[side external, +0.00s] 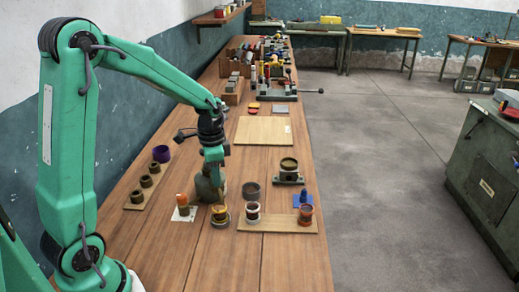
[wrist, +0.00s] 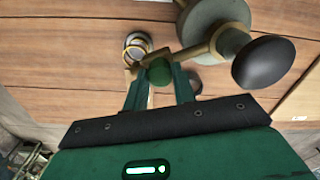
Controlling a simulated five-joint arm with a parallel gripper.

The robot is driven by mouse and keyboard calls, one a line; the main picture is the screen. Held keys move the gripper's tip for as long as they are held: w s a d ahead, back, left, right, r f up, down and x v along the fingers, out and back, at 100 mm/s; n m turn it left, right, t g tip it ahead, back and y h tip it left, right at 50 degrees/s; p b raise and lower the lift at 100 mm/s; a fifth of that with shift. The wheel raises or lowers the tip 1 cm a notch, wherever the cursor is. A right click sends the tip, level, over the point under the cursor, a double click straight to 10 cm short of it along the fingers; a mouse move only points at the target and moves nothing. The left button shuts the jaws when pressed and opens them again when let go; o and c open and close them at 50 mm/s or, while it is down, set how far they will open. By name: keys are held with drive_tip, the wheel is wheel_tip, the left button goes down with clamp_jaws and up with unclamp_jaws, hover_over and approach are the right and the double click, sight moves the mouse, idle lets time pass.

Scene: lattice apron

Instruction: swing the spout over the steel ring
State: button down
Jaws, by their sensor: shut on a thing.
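The spout (wrist: 200,49) is a brass arm reaching out from a round grey body (wrist: 208,22) with a black ball knob. It carries a green knob (wrist: 159,72). My gripper (wrist: 157,80) is shut on that green knob. The spout's tip lies close to the near edge of a pale metal ring (wrist: 138,47), which looks like the steel ring and has a brass-coloured rim inside. I cannot tell whether the tip is over it. In the side view my gripper (side external: 215,182) is low beside the grey body (side external: 204,190), with the ring (side external: 221,219) just in front, partly hidden.
A grey cup (side external: 251,191) stands to the right, near a board (side external: 290,225) with two cups. A purple ring (side external: 161,153) and a strip of small cups (side external: 148,185) lie further left. A flat board (side external: 263,131) lies behind.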

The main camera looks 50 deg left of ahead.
drive_tip(key=shift+s+m, duration=0.3)
drive_tip(key=shift+m, duration=0.1)
drive_tip(key=shift+s, duration=0.1)
drive_tip(key=c, duration=1.1)
unclamp_jaws()
drive_tip(key=shift+a, duration=0.1)
drive_tip(key=shift+c, duration=0.2)
drive_tip(key=shift+r, duration=0.2)
wheel_tip(320, 180, up, 7)
drive_tip(key=shift+r, duration=0.25)
